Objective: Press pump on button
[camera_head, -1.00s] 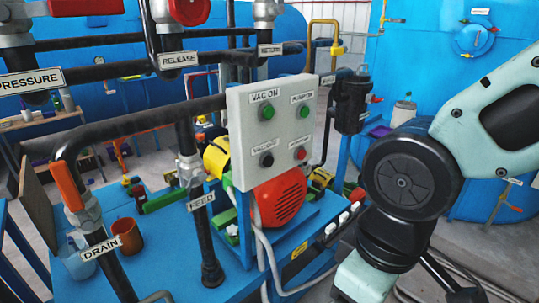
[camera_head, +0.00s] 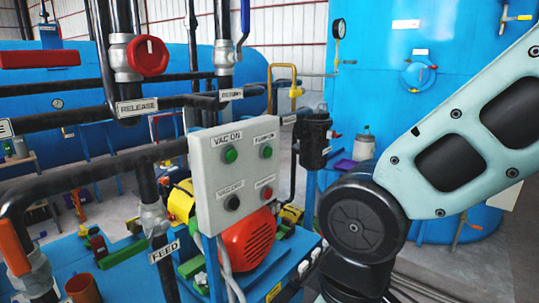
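A grey control box (camera_head: 240,175) stands upright left of the middle in the head view. It carries two green buttons on top and a black and a red button below, each with a label. The upper left green button (camera_head: 231,155) is labelled VAC ON. The upper right green button (camera_head: 266,152) is the pump on button; its label reads like PUMP ON. The lower left button is black and the lower right button (camera_head: 267,193) is red. My arm shows at the right, apart from the box. My gripper is out of the picture.
Black pipes with a red release valve (camera_head: 148,55) and an orange handle (camera_head: 14,247) stand to the left. A red-orange motor (camera_head: 248,238) sits below the box. A black filter (camera_head: 312,140) stands just right of it. Blue tanks fill the background.

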